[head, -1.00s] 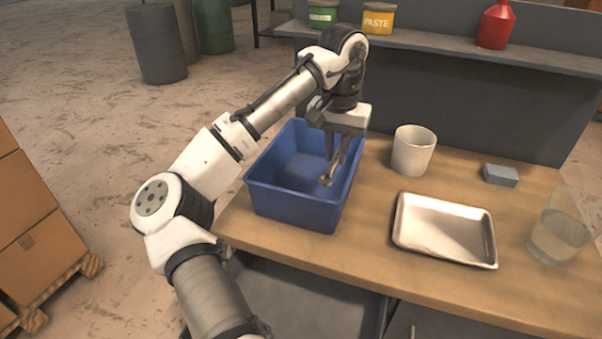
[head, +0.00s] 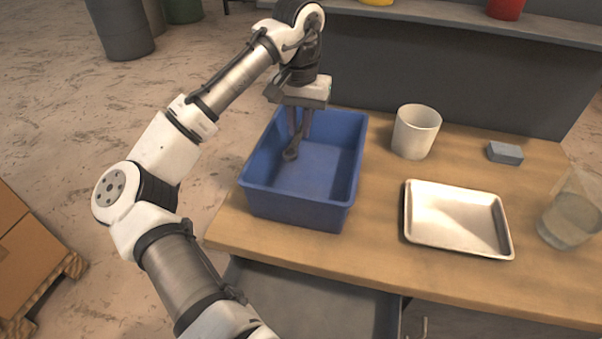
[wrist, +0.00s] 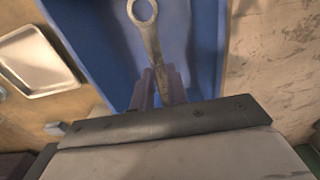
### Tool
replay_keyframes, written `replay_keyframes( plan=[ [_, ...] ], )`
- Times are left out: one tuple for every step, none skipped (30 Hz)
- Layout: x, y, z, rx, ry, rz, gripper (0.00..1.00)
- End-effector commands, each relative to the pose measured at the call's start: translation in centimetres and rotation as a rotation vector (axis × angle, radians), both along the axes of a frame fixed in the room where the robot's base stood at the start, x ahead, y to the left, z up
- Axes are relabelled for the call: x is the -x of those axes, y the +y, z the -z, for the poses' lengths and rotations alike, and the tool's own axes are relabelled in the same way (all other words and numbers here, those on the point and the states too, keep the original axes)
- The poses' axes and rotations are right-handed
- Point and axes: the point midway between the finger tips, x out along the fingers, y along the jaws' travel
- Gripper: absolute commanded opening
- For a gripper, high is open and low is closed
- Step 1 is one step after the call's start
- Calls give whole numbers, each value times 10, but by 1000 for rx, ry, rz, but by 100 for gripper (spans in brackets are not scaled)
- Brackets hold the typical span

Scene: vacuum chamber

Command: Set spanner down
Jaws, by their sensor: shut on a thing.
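The spanner (head: 291,153) is grey metal with a ring end, and my gripper (head: 300,130) is shut on it. In the head view it hangs with its ring end low, inside the outline of the blue bin (head: 258,203). The wrist view shows the spanner (wrist: 147,25) reaching out from between the fingers (wrist: 158,88), with the blue bin (wrist: 205,45) behind it. I cannot tell whether the ring touches the bin floor. The gripped end of the spanner is hidden by the fingers.
A white cup (head: 415,133), a metal tray (head: 407,215), a blue-grey block (head: 505,153) and a clear beaker (head: 568,220) stand on the wooden table (head: 300,248) right of the bin. A grey panel with a shelf (head: 440,22) rises behind. Bare table lies in front of the tray.

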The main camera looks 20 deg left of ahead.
Motion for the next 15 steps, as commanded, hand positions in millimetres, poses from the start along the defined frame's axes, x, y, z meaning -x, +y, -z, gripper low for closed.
replay_keyframes(
  plan=[
    [1,-1,14,6,2,2,0],
    [1,-1,21,6,3,1,0],
    [1,-1,31,6,2,1,0],
    [1,-1,39,6,2,1,0],
    [1,-1,46,6,2,1,0],
    [1,-1,56,6,2,0,0],
    [1,-1,63,6,1,0,0],
    [1,-1,71,6,1,0,0],
    [1,-1,79,6,2,0,0],
    [1,-1,85,5,1,-1,0],
    [1,-1,91,5,1,0,0],
    [1,-1,97,4,0,0,0],
    [0,-1,101,4,0,0,0],
    [0,0,104,3,0,-1,0],
    [0,0,107,2,-1,-1,0]
  ],
)
